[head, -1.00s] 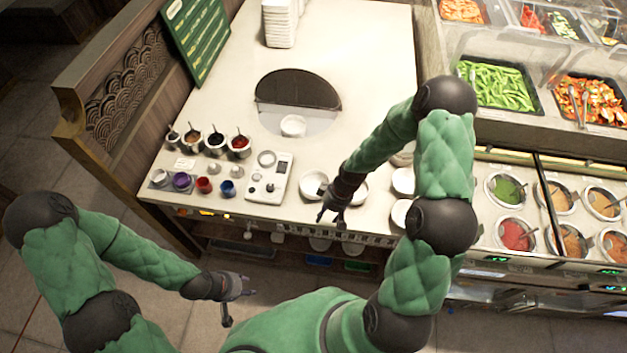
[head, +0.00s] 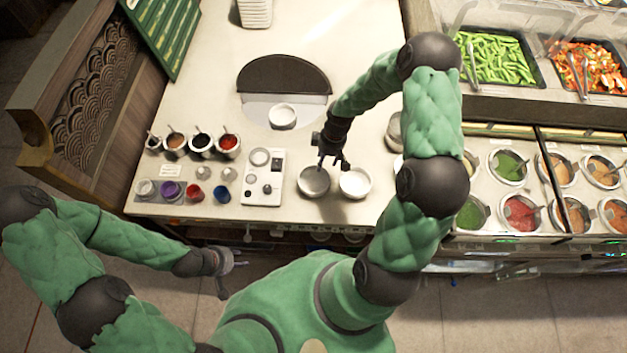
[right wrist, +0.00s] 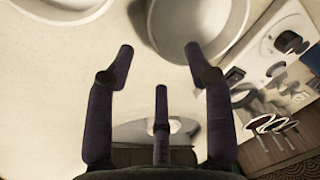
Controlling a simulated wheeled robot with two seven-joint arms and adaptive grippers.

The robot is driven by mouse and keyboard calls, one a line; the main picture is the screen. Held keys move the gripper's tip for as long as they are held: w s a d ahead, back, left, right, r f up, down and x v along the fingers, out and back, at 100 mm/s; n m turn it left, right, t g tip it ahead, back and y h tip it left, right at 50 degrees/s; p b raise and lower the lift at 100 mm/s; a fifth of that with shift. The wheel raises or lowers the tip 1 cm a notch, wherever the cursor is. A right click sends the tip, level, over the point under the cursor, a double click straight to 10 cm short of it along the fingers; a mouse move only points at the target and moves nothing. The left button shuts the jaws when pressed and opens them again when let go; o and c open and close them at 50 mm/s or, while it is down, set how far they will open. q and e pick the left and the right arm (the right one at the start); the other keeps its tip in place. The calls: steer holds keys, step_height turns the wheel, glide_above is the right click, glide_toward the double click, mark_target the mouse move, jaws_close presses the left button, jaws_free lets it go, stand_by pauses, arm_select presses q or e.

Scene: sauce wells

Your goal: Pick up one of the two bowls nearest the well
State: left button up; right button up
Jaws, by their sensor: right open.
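Two bowls sit side by side near the front edge of the counter: a greyish bowl (head: 314,183) and a white bowl (head: 355,184). My right gripper (head: 332,160) is open and empty, above the counter just behind these two. The right wrist view shows the greyish bowl (right wrist: 165,35) large beyond the fingertips (right wrist: 160,62), and part of the white bowl (right wrist: 65,12) at top left. Another white bowl (head: 283,117) stands by the dark round-edged opening (head: 284,78). Sauce wells (head: 509,167) lie at right. My left gripper (head: 232,268) looks open and empty, in front of the counter.
A control panel (head: 263,177) stands left of the greyish bowl. Several sauce pots (head: 200,145) and small coloured cups (head: 193,194) stand further left. My right arm hides part of the counter towards the sauce wells. The counter's middle is mostly clear.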

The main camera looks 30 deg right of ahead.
mark_target(314, 182)
steer(key=shift+w+a+f, duration=0.1)
steer(key=shift+a+f, duration=0.05)
steer(key=shift+f, duration=1.4)
steer(key=shift+w+a+f, duration=0.1)
steer(key=shift+a+f, duration=0.05)
steer(key=shift+f, duration=1.4)
jaws_close()
